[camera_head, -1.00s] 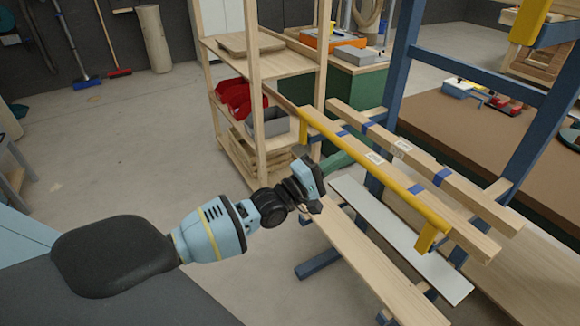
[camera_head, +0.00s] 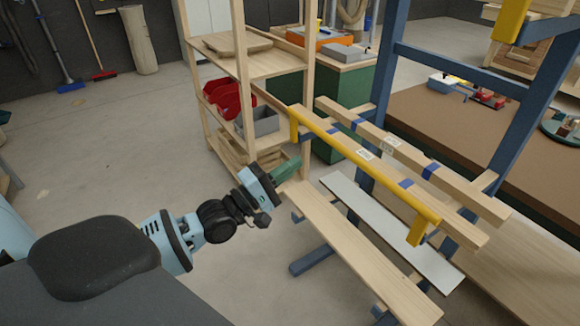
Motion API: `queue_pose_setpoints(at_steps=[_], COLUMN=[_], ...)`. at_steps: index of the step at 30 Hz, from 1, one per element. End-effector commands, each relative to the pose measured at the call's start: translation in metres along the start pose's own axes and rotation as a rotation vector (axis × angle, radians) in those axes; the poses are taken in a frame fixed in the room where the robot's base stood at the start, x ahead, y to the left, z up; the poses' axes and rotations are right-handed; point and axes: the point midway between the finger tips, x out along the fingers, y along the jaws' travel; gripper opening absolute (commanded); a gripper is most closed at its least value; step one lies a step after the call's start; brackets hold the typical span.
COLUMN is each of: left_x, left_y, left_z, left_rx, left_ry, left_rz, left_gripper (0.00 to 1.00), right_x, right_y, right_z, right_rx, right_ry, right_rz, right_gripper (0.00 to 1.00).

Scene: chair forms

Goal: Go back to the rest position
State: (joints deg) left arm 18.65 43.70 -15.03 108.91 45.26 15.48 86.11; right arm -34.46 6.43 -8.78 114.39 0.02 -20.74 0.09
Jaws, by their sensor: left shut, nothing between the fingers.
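My left gripper (camera_head: 290,167) reaches in from the lower left on my light-blue and black arm. Its green fingers are shut with nothing between them. It is in free air over the floor, just left of the wooden rack, apart from the yellow bar (camera_head: 365,165) in the picture. My right gripper is out of view.
The rack has blue uprights (camera_head: 385,95), two wooden beams with blue tape and a lower plank (camera_head: 365,255). A wooden shelf (camera_head: 240,68) with red bins (camera_head: 228,98) stands behind. A brown-topped table (camera_head: 470,140) is at right.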

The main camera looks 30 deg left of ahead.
Motion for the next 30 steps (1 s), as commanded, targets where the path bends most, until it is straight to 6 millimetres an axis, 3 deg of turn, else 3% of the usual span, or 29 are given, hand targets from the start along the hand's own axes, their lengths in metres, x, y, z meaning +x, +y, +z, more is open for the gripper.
queue_pose_setpoints(at_steps=[9,14,17,24,30], left_x=[-0.001,-0.021,-0.051,-0.153,-0.252], left_y=[-0.002,-0.032,-0.068,-0.149,-0.188], left_z=[0.001,0.019,0.044,0.115,0.171], left_rx=[0.004,0.106,0.257,0.697,1.027], left_ry=[0.001,0.004,-0.007,-0.132,-0.352], left_rz=[-0.005,-0.086,-0.198,-0.526,-0.789], left_gripper=[0.0,0.0,0.0,0.0,0.0], right_x=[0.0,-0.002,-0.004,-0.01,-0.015], right_y=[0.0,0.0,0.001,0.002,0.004], right_z=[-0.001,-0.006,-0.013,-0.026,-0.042], right_rx=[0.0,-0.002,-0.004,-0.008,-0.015], right_ry=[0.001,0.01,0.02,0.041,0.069], right_rz=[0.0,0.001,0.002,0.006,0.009], right_gripper=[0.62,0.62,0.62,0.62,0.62])
